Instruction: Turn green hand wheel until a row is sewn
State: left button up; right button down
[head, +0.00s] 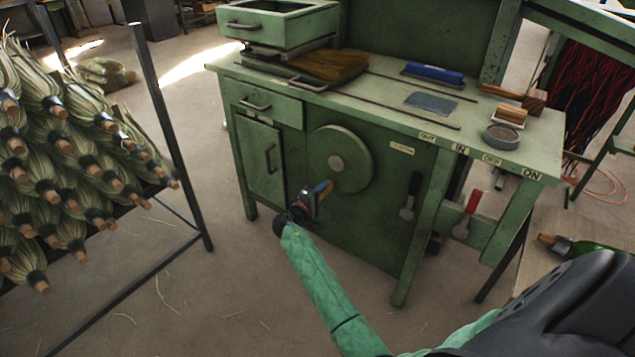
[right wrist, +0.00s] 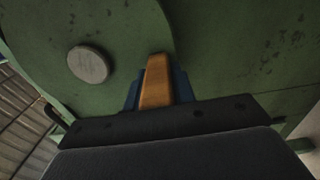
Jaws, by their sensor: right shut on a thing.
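The green hand wheel (head: 341,159) is a round disc with a pale hub on the front of the green bench. Its wooden handle (head: 325,187) sticks out at the lower left of the wheel. My right gripper (head: 319,190) is shut on this handle. In the right wrist view the orange-brown handle (right wrist: 157,82) stands between the blue fingertips, with the wheel (right wrist: 120,60) and its grey hub behind it. Tan broom bristles (head: 333,65) lie flat on the bench top. My left gripper is not in view.
The green bench (head: 390,105) has a red lever (head: 468,215) and a black lever (head: 411,195) at its right front. A rack of broom bundles (head: 60,150) stands at the left. The floor before the wheel is clear.

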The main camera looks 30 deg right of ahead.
jog(key=shift+s+d+f+n+p, duration=0.15)
jog(key=shift+s+d+n+p, duration=0.05)
jog(key=shift+s+n+p, duration=0.55)
jog(key=shift+w, duration=0.15)
jog(key=c, duration=1.2)
grip_release()
jog(key=shift+o, duration=0.2)
jog(key=v, duration=0.7)
jog(key=shift+a+b, duration=0.35)
jog(key=shift+b, duration=0.05)
